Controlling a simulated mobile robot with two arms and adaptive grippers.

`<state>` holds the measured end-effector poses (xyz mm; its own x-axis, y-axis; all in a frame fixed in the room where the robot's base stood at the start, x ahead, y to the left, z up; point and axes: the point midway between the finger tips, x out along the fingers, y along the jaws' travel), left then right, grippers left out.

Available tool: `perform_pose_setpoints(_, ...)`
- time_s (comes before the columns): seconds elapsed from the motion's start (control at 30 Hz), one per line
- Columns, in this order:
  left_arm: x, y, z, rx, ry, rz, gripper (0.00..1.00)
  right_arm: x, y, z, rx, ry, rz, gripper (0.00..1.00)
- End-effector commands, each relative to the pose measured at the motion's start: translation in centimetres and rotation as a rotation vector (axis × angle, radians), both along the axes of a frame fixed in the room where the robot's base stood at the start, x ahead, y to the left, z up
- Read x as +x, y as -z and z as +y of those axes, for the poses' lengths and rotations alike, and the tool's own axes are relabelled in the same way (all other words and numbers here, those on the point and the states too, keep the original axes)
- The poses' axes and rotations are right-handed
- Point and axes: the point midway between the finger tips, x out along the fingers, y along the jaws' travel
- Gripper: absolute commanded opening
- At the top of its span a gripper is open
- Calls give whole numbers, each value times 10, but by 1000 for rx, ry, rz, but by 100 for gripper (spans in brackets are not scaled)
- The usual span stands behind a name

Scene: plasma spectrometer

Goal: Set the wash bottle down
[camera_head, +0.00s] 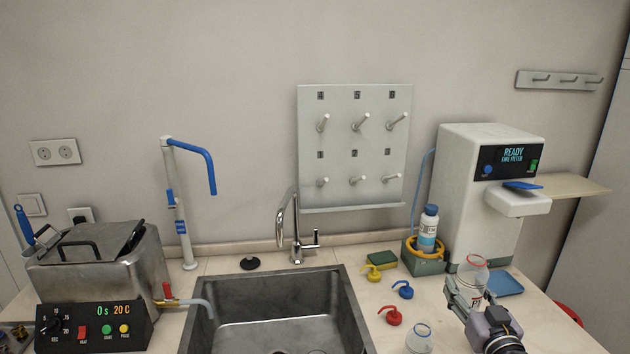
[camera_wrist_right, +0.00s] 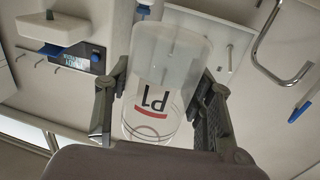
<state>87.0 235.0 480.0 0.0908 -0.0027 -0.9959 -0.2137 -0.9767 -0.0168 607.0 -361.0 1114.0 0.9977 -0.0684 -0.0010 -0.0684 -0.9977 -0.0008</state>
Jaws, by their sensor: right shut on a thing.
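The wash bottle (camera_head: 474,270) is a clear, open-looking vessel with a red ring at its rim. It shows large in the right wrist view (camera_wrist_right: 165,70), translucent, with dark "P1" lettering and a red mark. My right gripper (camera_head: 468,294) is shut on it, one finger on each side, over the right part of the counter in front of the white machine. I cannot tell whether its base touches the counter. A blue tray (camera_head: 506,284) lies just right of it. My left gripper is not in view.
A blue-capped bottle (camera_head: 428,228) stands in a grey holder beside the white machine (camera_head: 468,185).

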Motion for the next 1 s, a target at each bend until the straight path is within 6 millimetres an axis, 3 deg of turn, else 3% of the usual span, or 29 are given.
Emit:
perform_pose_setpoints(0.2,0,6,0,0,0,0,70,-47,46,53,3,-41,6,17)
perform_pose_setpoints(0.43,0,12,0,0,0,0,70,-113,76,109,4,-78,6,17)
perform_pose_setpoints(0.7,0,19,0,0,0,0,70,-191,76,156,4,-84,3,17)
perform_pose_setpoints(0.83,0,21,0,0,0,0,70,-213,70,166,1,-75,2,17)
perform_pose_setpoints(1.0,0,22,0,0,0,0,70,-225,65,170,2,-68,-1,17)
